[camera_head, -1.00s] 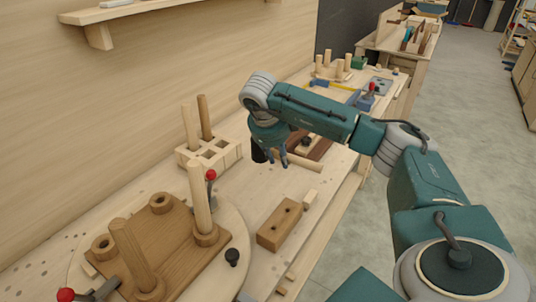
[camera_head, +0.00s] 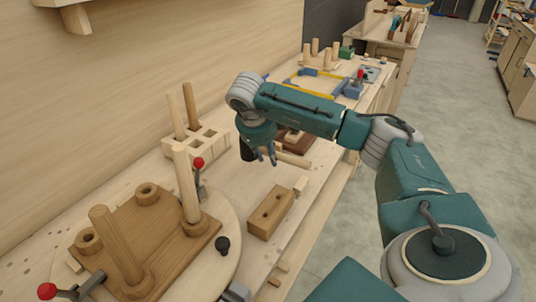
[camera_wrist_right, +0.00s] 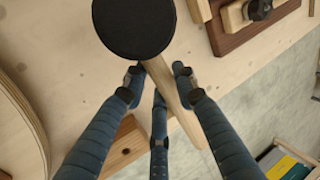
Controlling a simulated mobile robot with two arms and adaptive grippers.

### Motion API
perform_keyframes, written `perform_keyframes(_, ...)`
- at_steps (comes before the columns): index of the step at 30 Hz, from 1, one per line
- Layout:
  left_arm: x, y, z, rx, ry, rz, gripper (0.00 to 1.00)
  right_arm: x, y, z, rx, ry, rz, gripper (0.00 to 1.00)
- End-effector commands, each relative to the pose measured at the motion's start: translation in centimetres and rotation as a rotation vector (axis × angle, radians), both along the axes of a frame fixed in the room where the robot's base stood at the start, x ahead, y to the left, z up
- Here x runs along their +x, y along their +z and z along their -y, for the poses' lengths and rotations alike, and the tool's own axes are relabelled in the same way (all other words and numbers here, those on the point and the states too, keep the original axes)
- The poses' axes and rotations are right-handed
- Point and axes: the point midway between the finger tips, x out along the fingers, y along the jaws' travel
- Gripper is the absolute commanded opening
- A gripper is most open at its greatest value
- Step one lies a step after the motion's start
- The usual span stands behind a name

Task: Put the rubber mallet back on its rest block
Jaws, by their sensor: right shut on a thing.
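The rubber mallet has a black round head (camera_wrist_right: 134,28) and a pale wooden handle (camera_wrist_right: 174,92). In the wrist view the handle runs down between the fingers of my right gripper (camera_wrist_right: 158,85). In the head view the black mallet head (camera_head: 247,150) shows just left of my right gripper (camera_head: 267,157), and the handle (camera_head: 293,158) sticks out to its right. The right gripper is shut on the mallet over the bench. A brown block with two holes (camera_head: 270,212) lies nearer; I cannot tell whether it is the rest block. My left gripper is out of view.
A wooden chair-form jig (camera_head: 150,235) with upright pegs and red-knobbed clamps stands at the front left. A pale slotted holder (camera_head: 196,146) with dowels is behind it. A dark brown board (camera_head: 301,143) lies beyond the gripper. The bench's right edge drops to the floor.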

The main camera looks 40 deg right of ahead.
Motion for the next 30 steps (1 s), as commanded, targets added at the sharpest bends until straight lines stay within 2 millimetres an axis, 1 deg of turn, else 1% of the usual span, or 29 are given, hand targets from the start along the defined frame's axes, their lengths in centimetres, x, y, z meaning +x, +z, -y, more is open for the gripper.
perform_keyframes(30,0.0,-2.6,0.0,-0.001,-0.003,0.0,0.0,0.0,-3.7,0.0,-0.001,-0.001,0.003,0.0)
